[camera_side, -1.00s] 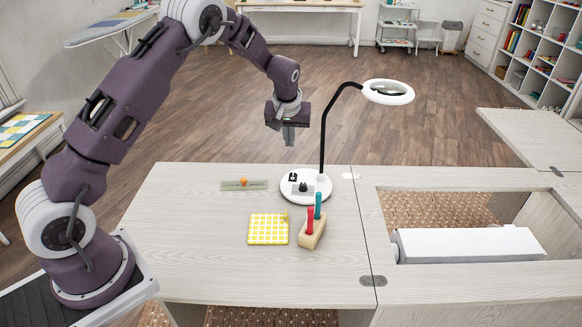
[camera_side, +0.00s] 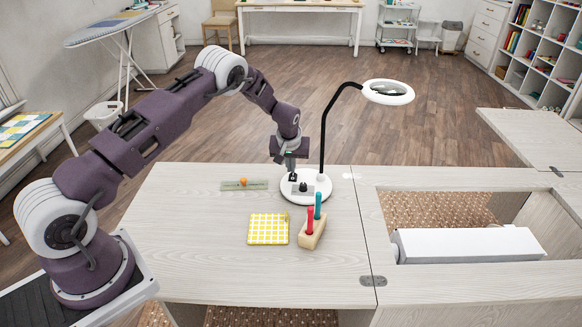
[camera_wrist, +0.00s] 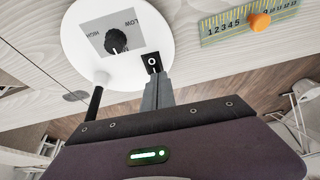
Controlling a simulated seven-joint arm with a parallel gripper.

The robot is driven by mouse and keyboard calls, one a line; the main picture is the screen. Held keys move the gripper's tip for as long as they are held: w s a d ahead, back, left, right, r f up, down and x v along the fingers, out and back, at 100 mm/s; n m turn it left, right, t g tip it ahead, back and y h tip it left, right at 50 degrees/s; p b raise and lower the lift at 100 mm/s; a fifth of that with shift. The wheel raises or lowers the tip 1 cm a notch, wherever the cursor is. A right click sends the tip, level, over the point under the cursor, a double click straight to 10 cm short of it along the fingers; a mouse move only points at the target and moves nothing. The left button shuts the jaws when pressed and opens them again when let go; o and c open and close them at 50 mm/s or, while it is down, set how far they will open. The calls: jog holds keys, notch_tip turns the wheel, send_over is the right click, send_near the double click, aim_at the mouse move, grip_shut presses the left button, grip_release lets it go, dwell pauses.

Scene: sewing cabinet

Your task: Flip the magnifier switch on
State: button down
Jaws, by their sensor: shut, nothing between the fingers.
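The magnifier lamp has a white round base (camera_side: 319,187), a black bent arm (camera_side: 324,125) and a white ring head (camera_side: 388,92). In the wrist view, the base (camera_wrist: 82,45) carries a grey plate with a black knob (camera_wrist: 116,40) between the words LOW and HIGH. Beside the plate is a small black switch (camera_wrist: 152,61) with a light marking. My gripper (camera_side: 291,170) is shut and empty, pointing down at the back left of the base. In the wrist view, its fingertips (camera_wrist: 156,78) are right at the switch and hide part of it; I cannot tell if they touch.
A ruler (camera_side: 238,185) with an orange knob lies left of the base. A yellow checked cloth (camera_side: 268,229) and a wooden block (camera_side: 312,235) with red and teal handles are in front. The lamp's upright arm stands close to my gripper's right.

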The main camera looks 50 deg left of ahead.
jog(key=shift+f, duration=0.3)
jog(key=shift+w+a+f, duration=0.15)
jog(key=shift+f, duration=0.1)
jog(key=shift+s+d+r, duration=0.15)
jog(key=shift+s+d, duration=0.4)
jog(key=shift+s, duration=0.1)
